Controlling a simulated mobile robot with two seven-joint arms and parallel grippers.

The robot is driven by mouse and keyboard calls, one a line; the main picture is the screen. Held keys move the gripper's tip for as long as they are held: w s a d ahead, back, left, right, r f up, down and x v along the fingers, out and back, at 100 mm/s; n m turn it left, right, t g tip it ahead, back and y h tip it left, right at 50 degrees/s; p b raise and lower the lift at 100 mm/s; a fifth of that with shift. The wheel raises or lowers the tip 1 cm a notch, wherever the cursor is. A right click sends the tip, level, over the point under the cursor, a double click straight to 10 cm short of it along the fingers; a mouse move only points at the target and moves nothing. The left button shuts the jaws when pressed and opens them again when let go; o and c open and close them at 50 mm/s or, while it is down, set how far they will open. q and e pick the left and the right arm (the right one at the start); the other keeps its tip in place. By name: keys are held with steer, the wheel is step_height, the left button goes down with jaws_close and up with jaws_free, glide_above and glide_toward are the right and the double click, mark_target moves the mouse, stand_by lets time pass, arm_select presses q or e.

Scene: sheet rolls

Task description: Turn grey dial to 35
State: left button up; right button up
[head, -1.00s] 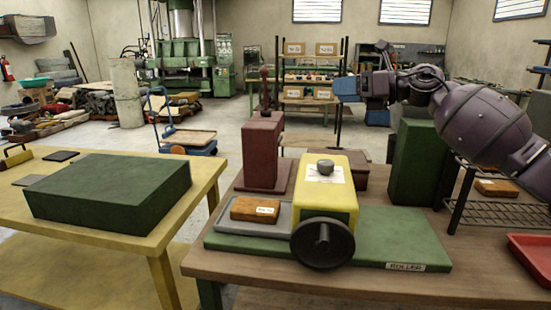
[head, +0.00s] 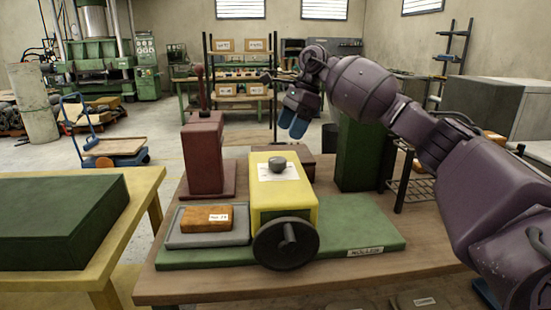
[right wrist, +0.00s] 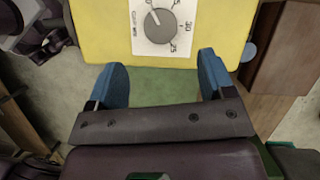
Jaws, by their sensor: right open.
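The grey dial (head: 277,164) sits on a white label on top of the yellow roller machine (head: 285,197). In the right wrist view the dial (right wrist: 161,25) has a pale pointer mark aimed at the upper left, and the label (right wrist: 178,50) carries printed numbers, partly cut off. My right gripper (head: 297,122) is above and behind the machine in the head view, fingers pointing down. In the wrist view its two blue fingers (right wrist: 163,80) are spread apart and empty, short of the dial. My left gripper is not in view.
A black handwheel (head: 285,244) is on the machine's front. A grey tray (head: 185,238) with an orange block (head: 206,219) lies left of it on the green base (head: 355,225). A red press (head: 204,155) and a dark green box (head: 362,155) stand behind.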

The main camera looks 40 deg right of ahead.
mark_target(277, 159)
steer(key=x, duration=0.9)
steer(key=shift+f+b, duration=0.1)
steer(key=shift+b, duration=0.2)
steer(key=shift+c, duration=0.3)
